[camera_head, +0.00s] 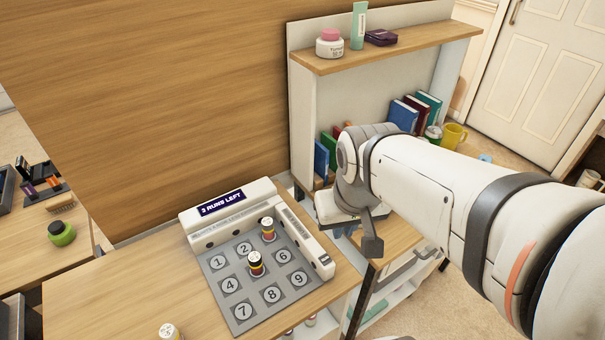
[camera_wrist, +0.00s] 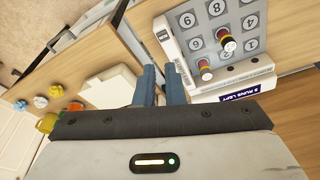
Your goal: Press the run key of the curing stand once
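The curing stand (camera_head: 187,226) is a white L-shaped housing around a grey pad (camera_head: 219,296) with numbered spots. Its dark display (camera_head: 221,203) appears to read "3 RUNS LEFT". Two small bottles stand on the pad: one (camera_head: 267,229) at the back right, one (camera_head: 256,264) at the centre. A small marked patch (camera_head: 325,260) is on the near end of the right housing arm; I cannot tell if it is the run key. In the wrist view, the stand (camera_wrist: 188,68) lies right of my gripper (camera_wrist: 160,68). Its blue fingers are slightly apart and empty, not touching the stand.
A white shelf unit (camera_head: 370,53) with books, jars and a yellow mug (camera_head: 455,136) stands behind my arm. A wooden panel (camera_head: 150,100) rises behind the table. Another bottle (camera_head: 168,331) is at the front edge of view. The table left of the stand is mostly clear.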

